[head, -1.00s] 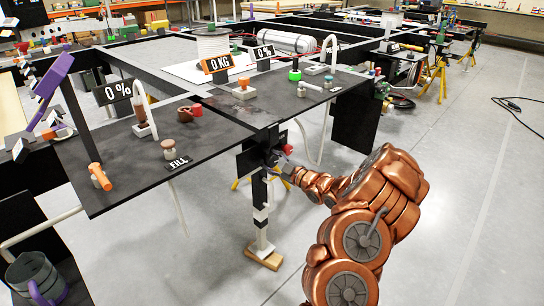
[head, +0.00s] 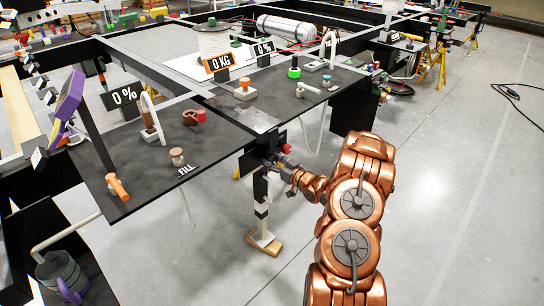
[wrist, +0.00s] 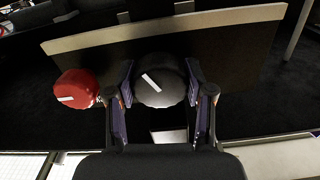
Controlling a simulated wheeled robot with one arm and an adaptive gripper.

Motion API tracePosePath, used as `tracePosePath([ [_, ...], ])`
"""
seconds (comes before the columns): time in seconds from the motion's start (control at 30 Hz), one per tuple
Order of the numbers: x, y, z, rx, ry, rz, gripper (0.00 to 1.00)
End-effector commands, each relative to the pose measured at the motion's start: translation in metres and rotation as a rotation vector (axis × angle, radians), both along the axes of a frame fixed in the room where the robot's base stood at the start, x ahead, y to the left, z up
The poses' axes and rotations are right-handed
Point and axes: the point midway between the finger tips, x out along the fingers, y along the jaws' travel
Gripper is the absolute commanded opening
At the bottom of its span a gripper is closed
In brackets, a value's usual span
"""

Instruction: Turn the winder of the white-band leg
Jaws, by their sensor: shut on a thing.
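A dark grey round winder knob (wrist: 158,82) with a white stripe sits between the two fingers of my gripper (wrist: 160,90) in the wrist view. The fingers are shut on it, one at each side. In the head view my gripper (head: 282,163) is at the top of the white-band leg (head: 261,209), below the edge of the black panel. The leg is dark with white bands and stands upright on a wooden block (head: 264,244). In the head view the winder is largely hidden by my gripper.
A red knob (wrist: 76,88) with a white stripe sits just left of the winder. The black panel (head: 145,165) above carries several fittings and signs. A white bent pipe (head: 319,137) hangs to the right of the leg. Open grey floor lies right of my arm.

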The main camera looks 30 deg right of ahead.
Motion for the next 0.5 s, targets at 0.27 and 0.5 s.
tracePosePath([
  [0.27, -0.0005, 0.0005, -0.0001, 0.096, 0.023, 0.001, 0.18],
  [0.5, -0.0004, 0.0007, -0.0012, 0.121, 0.029, 0.001, 0.18],
])
